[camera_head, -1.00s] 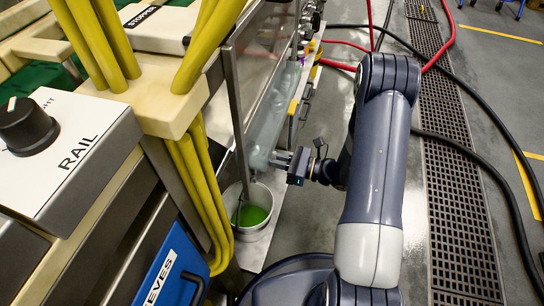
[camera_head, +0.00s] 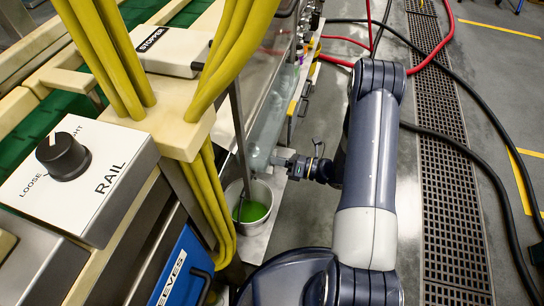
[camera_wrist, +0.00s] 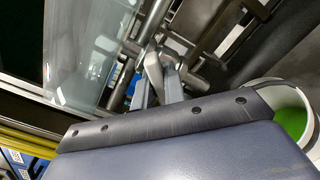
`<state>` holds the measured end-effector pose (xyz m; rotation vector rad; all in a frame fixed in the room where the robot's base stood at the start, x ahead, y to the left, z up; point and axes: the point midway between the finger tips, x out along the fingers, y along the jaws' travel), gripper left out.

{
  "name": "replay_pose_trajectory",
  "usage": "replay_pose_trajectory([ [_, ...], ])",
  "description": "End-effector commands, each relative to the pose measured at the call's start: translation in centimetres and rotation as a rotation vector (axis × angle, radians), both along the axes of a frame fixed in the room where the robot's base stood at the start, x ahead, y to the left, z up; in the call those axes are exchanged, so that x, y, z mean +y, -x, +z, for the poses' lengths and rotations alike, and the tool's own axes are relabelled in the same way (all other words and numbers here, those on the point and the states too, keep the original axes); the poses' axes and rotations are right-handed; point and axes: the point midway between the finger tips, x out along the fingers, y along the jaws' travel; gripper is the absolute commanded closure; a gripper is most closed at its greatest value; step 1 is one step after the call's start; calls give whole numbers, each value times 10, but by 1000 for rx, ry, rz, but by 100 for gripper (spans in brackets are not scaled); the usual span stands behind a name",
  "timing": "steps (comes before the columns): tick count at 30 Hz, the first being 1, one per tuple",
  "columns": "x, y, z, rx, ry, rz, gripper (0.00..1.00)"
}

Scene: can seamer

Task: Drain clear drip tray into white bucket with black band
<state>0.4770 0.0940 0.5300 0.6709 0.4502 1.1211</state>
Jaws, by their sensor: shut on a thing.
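The clear drip tray (camera_head: 266,128) runs along the side of the machine in the head view. Its near end lies above the white bucket (camera_head: 266,190), which stands on the floor plate with green liquid inside. The bucket also shows at the right edge of the wrist view (camera_wrist: 258,84); I cannot make out its black band. My gripper (camera_head: 281,161) is at the tray's near end, a little above and right of the bucket. In the wrist view my gripper (camera_wrist: 160,80) is shut on a small grey lever (camera_wrist: 153,72) among metal pipe fittings.
Yellow hoses (camera_head: 215,195) hang left of the bucket beside the RAIL control box (camera_head: 85,180). Red hoses (camera_head: 345,42) and a black hose (camera_head: 480,150) lie on the floor. A floor grate (camera_head: 450,200) runs along the right.

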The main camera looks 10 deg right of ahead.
Motion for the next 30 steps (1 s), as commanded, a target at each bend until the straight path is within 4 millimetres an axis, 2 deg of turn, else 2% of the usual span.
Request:
replay_pose_trajectory([
  [15, 0, 0, -1, 22, -7, 0, 100],
  [16, 0, 0, -1, 22, -7, 0, 87],
  [23, 0, 0, -1, 21, -8, -1, 68],
  [30, 0, 0, 0, 20, -8, 0, 67],
])
